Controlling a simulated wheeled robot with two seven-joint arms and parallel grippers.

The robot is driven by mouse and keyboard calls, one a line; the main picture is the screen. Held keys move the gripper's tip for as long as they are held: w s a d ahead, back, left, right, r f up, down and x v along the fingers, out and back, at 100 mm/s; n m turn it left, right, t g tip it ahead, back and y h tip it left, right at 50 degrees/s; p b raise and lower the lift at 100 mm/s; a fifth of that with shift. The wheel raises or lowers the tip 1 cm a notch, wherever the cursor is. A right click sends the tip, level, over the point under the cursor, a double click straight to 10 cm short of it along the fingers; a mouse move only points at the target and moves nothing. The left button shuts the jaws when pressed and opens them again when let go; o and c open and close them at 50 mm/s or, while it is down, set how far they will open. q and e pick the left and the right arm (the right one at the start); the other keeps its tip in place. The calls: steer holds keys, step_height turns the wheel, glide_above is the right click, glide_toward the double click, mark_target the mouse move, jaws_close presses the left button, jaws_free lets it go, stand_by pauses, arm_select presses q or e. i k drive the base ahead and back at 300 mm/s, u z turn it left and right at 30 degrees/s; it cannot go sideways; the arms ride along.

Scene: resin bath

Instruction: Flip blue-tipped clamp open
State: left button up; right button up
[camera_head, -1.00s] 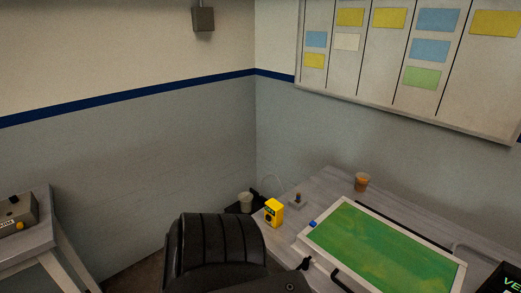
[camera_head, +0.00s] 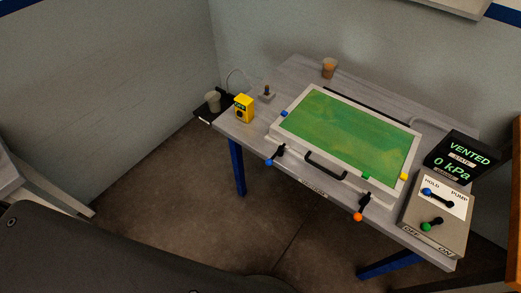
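The blue-tipped clamp (camera_head: 277,154) is a black lever at the front left corner of a white-framed case (camera_head: 300,147) with a green top panel (camera_head: 345,135). Its blue tip (camera_head: 268,162) points down and left over the table's front edge. A similar orange-tipped clamp (camera_head: 364,203) sits at the case's front right, its tip also low. A black handle (camera_head: 325,167) lies between them. Neither of my grippers is in view. Only a dark part of my body fills the lower left, well apart from the clamp.
A black display (camera_head: 461,155) reads VENTED, 0 kPa. A control box (camera_head: 437,217) with blue-knobbed and green-knobbed levers stands at right. Floor in front is clear.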

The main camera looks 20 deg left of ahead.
mark_target(269, 162)
steer(key=u, duration=0.75)
steer(key=k, duration=0.75)
steer(key=z, duration=0.8)
steer(key=i, duration=0.5)
steer(key=u, duration=0.05)
